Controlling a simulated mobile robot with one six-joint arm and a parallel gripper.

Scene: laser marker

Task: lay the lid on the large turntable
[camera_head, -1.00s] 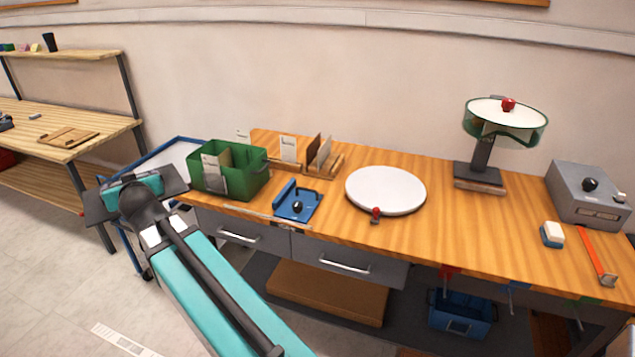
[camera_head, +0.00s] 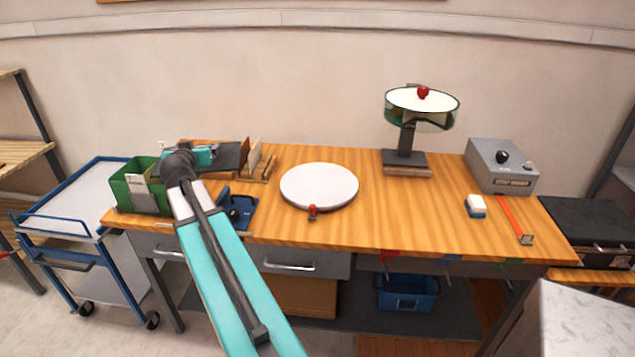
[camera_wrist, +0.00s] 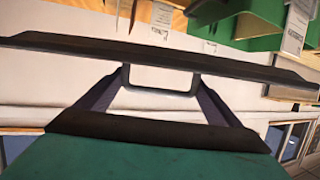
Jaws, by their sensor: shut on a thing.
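My gripper (camera_head: 208,155) is shut on a dark grey flat plate, which looks like the lid (camera_head: 231,157), and holds it raised over the left end of the bench. In the wrist view the lid (camera_wrist: 60,45) spans the picture as a long dark band seen nearly edge-on, with its handle loop (camera_wrist: 160,88) between my gripper's fingers (camera_wrist: 160,82). The large turntable (camera_head: 320,186) is a white round disc on the bench, right of my gripper, with a small red knob at its front edge. Its top is bare.
A green bin (camera_head: 140,196), a blue fixture (camera_head: 238,212) and card holders (camera_head: 262,168) stand near my arm. Right of the turntable are a raised green-rimmed disc stand (camera_head: 405,160), a grey box (camera_head: 500,165), an eraser-like block (camera_head: 475,206) and a red strip (camera_head: 517,220).

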